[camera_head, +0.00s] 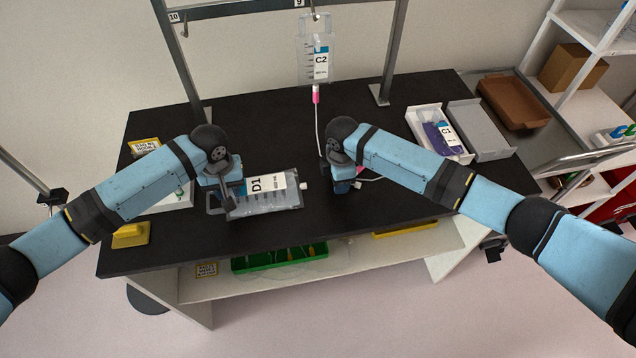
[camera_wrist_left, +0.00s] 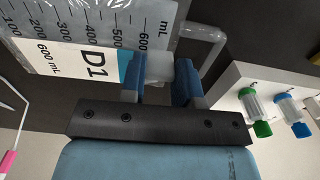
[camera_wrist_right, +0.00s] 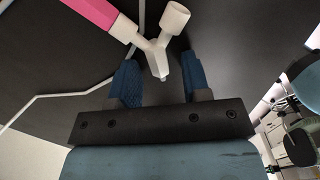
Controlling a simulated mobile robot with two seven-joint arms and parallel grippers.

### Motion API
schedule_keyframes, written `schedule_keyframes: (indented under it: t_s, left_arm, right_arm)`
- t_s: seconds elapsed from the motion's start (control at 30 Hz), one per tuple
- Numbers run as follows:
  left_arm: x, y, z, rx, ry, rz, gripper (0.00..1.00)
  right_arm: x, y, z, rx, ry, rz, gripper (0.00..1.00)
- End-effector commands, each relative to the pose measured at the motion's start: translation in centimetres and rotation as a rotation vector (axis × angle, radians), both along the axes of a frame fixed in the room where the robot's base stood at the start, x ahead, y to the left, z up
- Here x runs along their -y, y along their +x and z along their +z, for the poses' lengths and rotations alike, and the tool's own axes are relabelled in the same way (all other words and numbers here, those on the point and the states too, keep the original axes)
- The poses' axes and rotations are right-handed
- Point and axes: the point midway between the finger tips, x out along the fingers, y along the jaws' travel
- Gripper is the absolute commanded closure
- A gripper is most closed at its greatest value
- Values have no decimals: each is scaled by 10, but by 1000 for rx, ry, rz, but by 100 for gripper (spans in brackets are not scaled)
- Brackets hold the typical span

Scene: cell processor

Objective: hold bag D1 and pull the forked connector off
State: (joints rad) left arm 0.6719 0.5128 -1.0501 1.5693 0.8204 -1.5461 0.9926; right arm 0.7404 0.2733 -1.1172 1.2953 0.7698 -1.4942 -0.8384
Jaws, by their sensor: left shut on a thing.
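Bag D1 (camera_head: 265,196), a clear bag with a white and blue label, lies on the black table. My left gripper (camera_head: 226,194) is at its left end. In the left wrist view my left gripper (camera_wrist_left: 160,82) is shut on the pale end piece of bag D1 (camera_wrist_left: 90,35). The white forked connector (camera_wrist_right: 158,45) shows in the right wrist view, with a pink piece (camera_wrist_right: 92,12) on one branch and an open socket on the other. Its stem lies between the spread fingers of my right gripper (camera_wrist_right: 160,82), with gaps on both sides. The connector is apart from bag D1.
Bag C2 (camera_head: 315,52) hangs from the rack, with a pink port and a thin line running down. A white tray (camera_head: 424,118) holds purple bag C1 (camera_head: 441,138), beside a grey tray (camera_head: 480,130). A yellow block (camera_head: 131,235) sits at the left table edge.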

Motion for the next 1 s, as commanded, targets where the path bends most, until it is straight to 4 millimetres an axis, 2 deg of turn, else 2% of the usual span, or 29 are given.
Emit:
schedule_keyframes:
  t_s: [0.27, 0.37, 0.7, 0.83, 1.0]
  left_arm:
    - [0, 0, 1, 1, 0, 0, 100]
    - [0, 0, 1, 1, 0, 0, 100]
    - [0, 0, 0, 1, 0, 0, 100]
    - [0, 0, 0, 1, 0, 0, 100]
    - [0, 0, 0, 1, 0, 0, 100]
  right_arm:
    - [-2, 1, 9, 3, 5, 2, 56]
    - [-1, 2, 25, 5, 5, 2, 56]
    - [0, 1, 94, 4, 3, 1, 56]
    - [0, 1, 111, 2, 2, 0, 56]
    - [0, 1, 121, 2, 2, 0, 56]
